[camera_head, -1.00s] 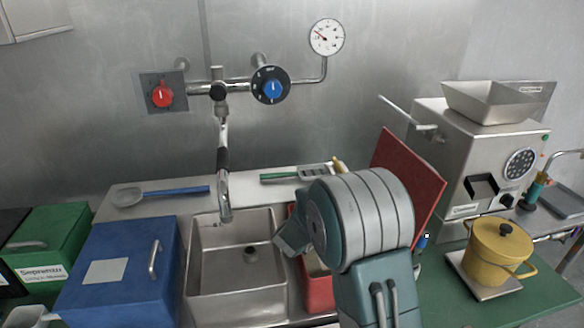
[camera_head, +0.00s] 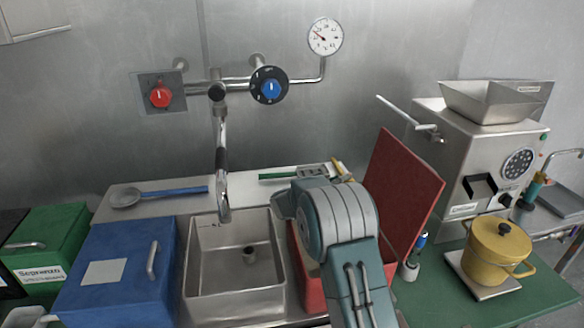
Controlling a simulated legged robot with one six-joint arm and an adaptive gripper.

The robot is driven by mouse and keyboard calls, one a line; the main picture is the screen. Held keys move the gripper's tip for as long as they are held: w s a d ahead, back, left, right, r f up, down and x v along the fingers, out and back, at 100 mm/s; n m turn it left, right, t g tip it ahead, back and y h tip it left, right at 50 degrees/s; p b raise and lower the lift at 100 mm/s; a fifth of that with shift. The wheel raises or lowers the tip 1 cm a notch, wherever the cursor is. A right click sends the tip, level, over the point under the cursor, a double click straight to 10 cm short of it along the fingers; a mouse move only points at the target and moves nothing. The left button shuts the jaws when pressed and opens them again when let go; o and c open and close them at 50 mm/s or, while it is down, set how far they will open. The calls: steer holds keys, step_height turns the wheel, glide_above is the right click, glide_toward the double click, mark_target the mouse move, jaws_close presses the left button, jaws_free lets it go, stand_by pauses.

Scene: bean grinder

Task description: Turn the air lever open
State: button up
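No part in view is marked as the air lever. On the wall are a red knob (camera_head: 160,96) on a square plate and a black dial with a blue centre (camera_head: 269,87), joined by a pipe. A round gauge (camera_head: 325,37) sits above them. My grey and teal arm rises from the bottom of the picture, left of the grinder and apart from the silver lever. My gripper does not show.
A steel sink (camera_head: 235,290) with a tall tap (camera_head: 222,160) lies left of my arm. A red board (camera_head: 402,190) leans between my arm and the grinder. A blue box (camera_head: 115,270) is at left.

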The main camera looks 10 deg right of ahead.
steer(key=shift+w+f+m+g, duration=0.1)
steer(key=shift+m+g, duration=0.2)
steer(key=shift+g, duration=0.1)
steer(key=v, duration=0.8)
steer(key=a+r+n+t+y, duration=0.45)
steer(key=r+t+y, duration=0.5)
steer(key=r, duration=0.55)
steer(key=s+a+n+g+y, duration=0.1)
steer(key=s+a+y, duration=0.1)
steer(key=s+y, duration=0.2)
steer(key=s+a+r+n+g+y, duration=0.1)
steer(key=s+a+n+g+y, duration=0.1)
steer(key=s, duration=0.8)
steer(key=shift+s+a+r+y, duration=0.35)
steer(key=shift+a+y, duration=0.4)
steer(key=shift+y, duration=0.3)
